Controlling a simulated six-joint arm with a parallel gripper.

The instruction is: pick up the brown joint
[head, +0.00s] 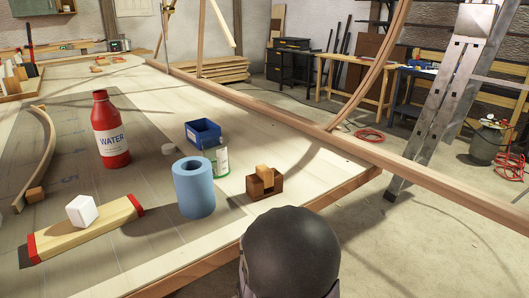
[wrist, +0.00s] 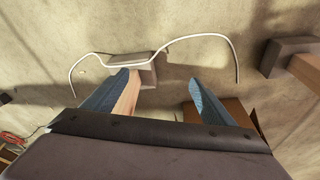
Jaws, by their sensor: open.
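The brown joint (head: 265,185) is a dark brown notched wooden block near the table's front right edge, in the head view. A lighter wooden piece (head: 264,173) sits in its notch. My gripper (wrist: 162,80) shows in the wrist view with its two blue-grey fingers apart and nothing held between them. A light wooden strip (wrist: 128,97) shows beside the left finger, and a brown surface (wrist: 237,112) shows behind the right finger. I cannot tell whether either is part of the joint. The gripper's fingers do not show in the head view.
A blue cylinder (head: 194,187) stands just left of the joint, with a green-and-white can (head: 217,160) and a blue box (head: 203,134) behind. A red water bottle (head: 110,130) and a white block (head: 82,210) on a wooden bar (head: 105,227) are farther left. A long rail (head: 300,118) crosses behind.

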